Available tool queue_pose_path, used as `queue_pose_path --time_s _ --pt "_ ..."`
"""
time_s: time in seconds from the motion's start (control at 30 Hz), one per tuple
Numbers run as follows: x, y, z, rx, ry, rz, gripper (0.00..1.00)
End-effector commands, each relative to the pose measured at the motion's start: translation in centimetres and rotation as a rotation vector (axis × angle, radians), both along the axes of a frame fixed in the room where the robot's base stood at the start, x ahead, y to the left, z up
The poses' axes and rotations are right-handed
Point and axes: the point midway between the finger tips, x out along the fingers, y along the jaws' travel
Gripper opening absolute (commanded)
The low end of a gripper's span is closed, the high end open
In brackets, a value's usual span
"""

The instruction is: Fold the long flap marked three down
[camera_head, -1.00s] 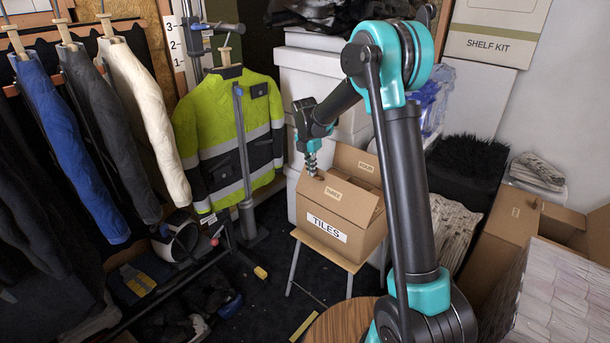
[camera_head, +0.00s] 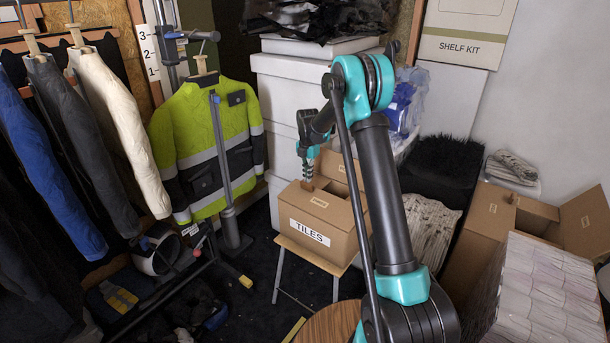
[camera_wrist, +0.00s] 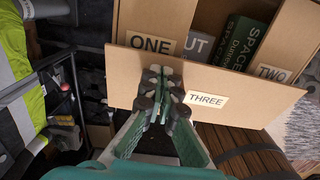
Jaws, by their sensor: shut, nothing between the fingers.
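The cardboard box (camera_head: 336,243) labelled TILES stands on a stool. Its long flap marked THREE (camera_wrist: 240,105) spans the near side of the opening in the wrist view. The panels marked ONE (camera_wrist: 150,20) and TWO (camera_wrist: 290,45) lie left and right of a gap with dark, lettered items in it. Another flap (camera_head: 334,168) stands up at the back of the box in the head view. My gripper (camera_wrist: 160,88) is shut and empty, its fingertips over the left half of the flap marked THREE. I cannot tell if they touch it. It also shows above the box's left side (camera_head: 307,184).
A hi-vis jacket (camera_head: 207,140) on a stand is left of the box. White boxes (camera_head: 285,90) are stacked behind it. A round wooden top (camera_head: 328,325) is in front. An open carton (camera_head: 480,225) and a wrapped stack (camera_head: 545,300) fill the right.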

Motion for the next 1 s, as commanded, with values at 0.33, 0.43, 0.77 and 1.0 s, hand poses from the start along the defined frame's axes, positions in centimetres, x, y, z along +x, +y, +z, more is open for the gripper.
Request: queue_pose_path --time_s 0.33,0.43,0.77,1.0 --pt "0.6 -0.53 -1.19 0.0 0.0 0.0 0.0" --pt "0.65 -0.55 -1.28 0.0 0.0 0.0 0.0" --pt "0.65 -0.55 -1.31 0.0 0.0 0.0 0.0" --pt "0.64 -0.54 -1.25 0.0 0.0 0.0 0.0"
